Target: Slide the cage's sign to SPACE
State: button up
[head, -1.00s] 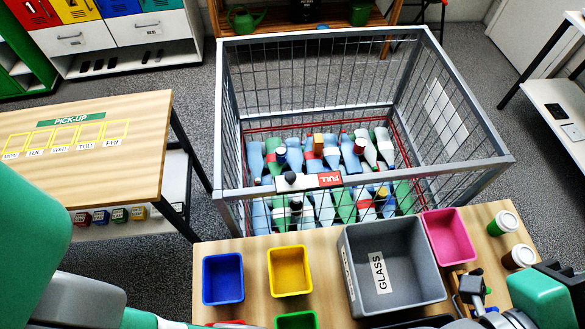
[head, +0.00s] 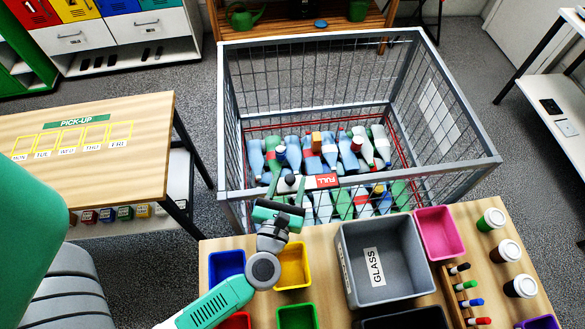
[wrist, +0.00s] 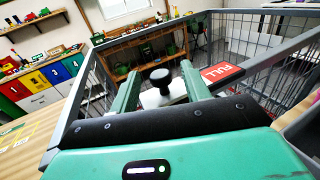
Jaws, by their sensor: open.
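The cage (head: 492,163) of grey metal holds several bottles. On its near rail is the sign, whose red part reads FULL (head: 322,181); FULL also shows in the wrist view (wrist: 222,73). Left of the red part is a pale slider plate (wrist: 165,97) with a black knob (wrist: 160,77). My gripper (head: 286,185) is at the near rail, over the slider. In the wrist view its green fingers (wrist: 160,70) are open, one on each side of the knob, with gaps visible. No SPACE word shows; that part of the sign is hidden.
The wooden table in front bears blue (head: 227,267) and yellow (head: 293,267) bins under my arm, a grey GLASS bin (head: 350,290), a pink bin (head: 440,233), and cups (head: 508,252). A PICK-UP table (head: 150,110) stands left. Floor is free right of the cage.

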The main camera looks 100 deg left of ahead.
jog(key=shift+a, duration=1.85)
